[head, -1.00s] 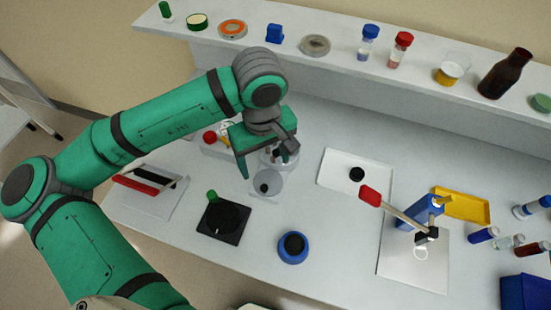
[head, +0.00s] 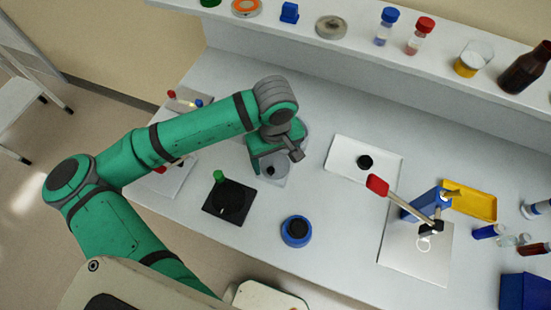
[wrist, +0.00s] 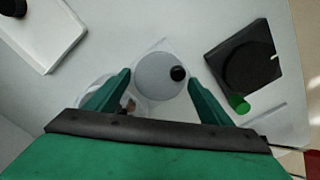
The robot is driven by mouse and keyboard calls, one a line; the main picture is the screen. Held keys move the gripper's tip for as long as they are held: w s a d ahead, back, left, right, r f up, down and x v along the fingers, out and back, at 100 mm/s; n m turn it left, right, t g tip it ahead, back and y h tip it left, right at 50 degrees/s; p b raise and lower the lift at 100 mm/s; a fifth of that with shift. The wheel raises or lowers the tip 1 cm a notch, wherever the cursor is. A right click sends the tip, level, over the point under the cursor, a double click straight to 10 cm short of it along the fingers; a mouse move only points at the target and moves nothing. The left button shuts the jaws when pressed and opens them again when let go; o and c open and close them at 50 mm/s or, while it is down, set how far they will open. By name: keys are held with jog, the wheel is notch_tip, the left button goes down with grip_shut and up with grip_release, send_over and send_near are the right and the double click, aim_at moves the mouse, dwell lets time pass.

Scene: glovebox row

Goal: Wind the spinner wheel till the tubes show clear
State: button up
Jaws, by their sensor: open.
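The spinner wheel is a pale grey disc (wrist: 156,78) with a black knob (wrist: 178,73) near its rim, on a whitish base plate. In the head view the wheel (head: 273,171) is mostly hidden under my gripper (head: 274,160). In the wrist view my gripper (wrist: 159,80) is open and empty, with the disc between its fingertips in the picture and the knob close to the right finger. I cannot tell its height above the wheel. A round clear-looking part (wrist: 98,94) beside the wheel is partly behind the left finger; tubes there are not clearly visible.
A black dial with a green handle (head: 230,201) and a blue round pot (head: 296,231) stand nearby. A white tray (head: 340,167) and a red-handled lever (head: 378,185) are to the right. A shelf of jars runs along the back. Bench around the blue pot is clear.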

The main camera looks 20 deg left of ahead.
jog(key=c, duration=0.8)
jog(key=shift+m, duration=0.4)
jog(key=m, duration=0.2)
jog(key=shift+m, duration=0.4)
jog(key=m, duration=0.3)
jog(key=shift+m, duration=0.4)
jog(key=m, duration=1.1)
